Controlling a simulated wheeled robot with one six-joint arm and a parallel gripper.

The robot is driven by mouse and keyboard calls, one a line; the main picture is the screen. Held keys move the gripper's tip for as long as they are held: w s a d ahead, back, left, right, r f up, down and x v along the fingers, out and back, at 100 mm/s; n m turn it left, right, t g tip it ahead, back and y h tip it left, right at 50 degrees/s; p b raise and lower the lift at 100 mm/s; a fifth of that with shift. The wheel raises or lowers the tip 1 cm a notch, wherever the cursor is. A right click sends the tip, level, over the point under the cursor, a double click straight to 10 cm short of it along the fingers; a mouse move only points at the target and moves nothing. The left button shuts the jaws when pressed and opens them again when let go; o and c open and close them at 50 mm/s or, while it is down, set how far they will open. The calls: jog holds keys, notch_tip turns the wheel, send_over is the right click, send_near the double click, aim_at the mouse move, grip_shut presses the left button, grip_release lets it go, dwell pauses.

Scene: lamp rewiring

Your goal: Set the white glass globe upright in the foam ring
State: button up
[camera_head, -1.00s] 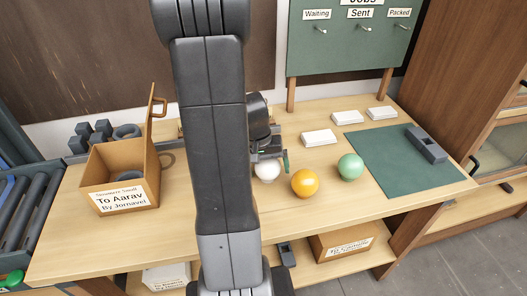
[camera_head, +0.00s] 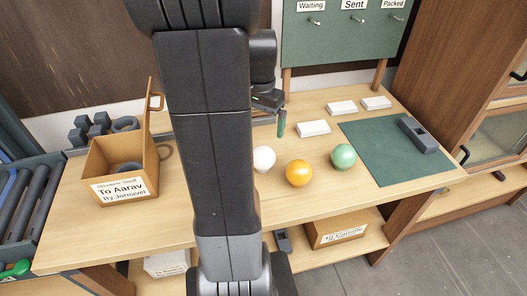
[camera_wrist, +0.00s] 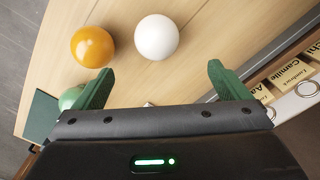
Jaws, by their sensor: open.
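The white globe (camera_head: 264,158) rests on the wooden table, partly behind my arm in the head view. It also shows in the wrist view (camera_wrist: 156,37), beyond my fingertips and apart from them. My gripper (camera_wrist: 161,78) is open and empty, with green fingers spread. In the head view my gripper (camera_head: 277,118) hangs above and behind the globe. A dark grey ring (camera_head: 127,168), likely the foam ring, lies inside the open cardboard box (camera_head: 120,189) labelled "To Aarav" at left. The box's front wall hides part of it.
An orange ball (camera_head: 299,173) and a green ball (camera_head: 343,156) stand right of the globe. Several white blocks (camera_head: 313,128) lie behind them. A green mat (camera_head: 390,165) bears a grey tool (camera_head: 418,135).

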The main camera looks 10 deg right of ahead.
aim_at(263, 149)
notch_tip(263, 149, down, 8)
jog(key=shift+f, duration=0.1)
jog(key=f, duration=0.3)
jog(key=f+p, duration=0.1)
jog(key=shift+s+d+f, duration=0.15)
jog(key=shift+s, duration=0.1)
jog(key=shift+f, duration=0.55)
jog(key=c, duration=1.1)
